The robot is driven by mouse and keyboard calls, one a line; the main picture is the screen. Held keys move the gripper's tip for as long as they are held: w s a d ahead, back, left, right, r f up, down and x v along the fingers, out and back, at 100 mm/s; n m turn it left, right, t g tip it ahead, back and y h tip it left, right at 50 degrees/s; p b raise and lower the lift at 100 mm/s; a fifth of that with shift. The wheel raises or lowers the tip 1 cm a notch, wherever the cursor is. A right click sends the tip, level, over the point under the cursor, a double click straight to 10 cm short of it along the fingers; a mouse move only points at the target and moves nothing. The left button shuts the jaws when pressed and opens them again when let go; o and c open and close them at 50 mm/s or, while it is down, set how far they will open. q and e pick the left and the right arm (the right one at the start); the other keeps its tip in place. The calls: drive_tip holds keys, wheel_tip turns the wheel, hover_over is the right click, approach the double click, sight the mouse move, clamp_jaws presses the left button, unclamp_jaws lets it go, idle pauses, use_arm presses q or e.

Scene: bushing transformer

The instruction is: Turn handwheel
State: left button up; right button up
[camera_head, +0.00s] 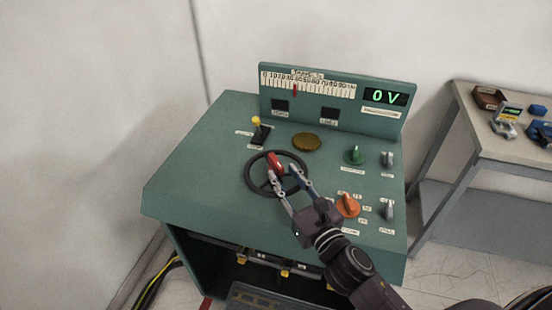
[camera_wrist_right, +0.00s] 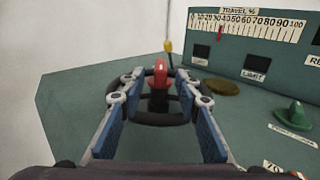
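The dark handwheel (camera_head: 248,176) lies on the sloping top of the green console (camera_head: 190,165). A red handle (camera_head: 274,161) stands up from it. My right gripper (camera_head: 284,173) is over the wheel, its two fingers apart and pointing toward the red handle. In the right wrist view the handle (camera_wrist_right: 160,72) appears between the open fingers (camera_wrist_right: 158,90), with space on both sides. The wheel (camera_wrist_right: 152,122) shows below and between them, partly hidden by the fingers. Whether a finger touches the wheel cannot be told. My left gripper is out of view.
The display (camera_head: 385,97) reads 0 V, and a red pointer (camera_head: 295,90) marks the travel scale. A yellow-tipped lever (camera_head: 256,121), green knob (camera_head: 354,155), orange knob (camera_head: 347,205) and grey knobs surround the wheel. A side table (camera_head: 490,145) holds small items at right.

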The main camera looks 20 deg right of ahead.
sight(276, 163)
drive_tip(key=w, duration=0.3)
drive_tip(key=w+p, duration=0.1)
drive_tip(key=w, duration=0.1)
drive_tip(key=shift+a, duration=0.3)
drive_tip(key=shift+w, duration=0.25)
drive_tip(key=shift+a, duration=0.1)
drive_tip(key=shift+w, duration=0.1)
clamp_jaws()
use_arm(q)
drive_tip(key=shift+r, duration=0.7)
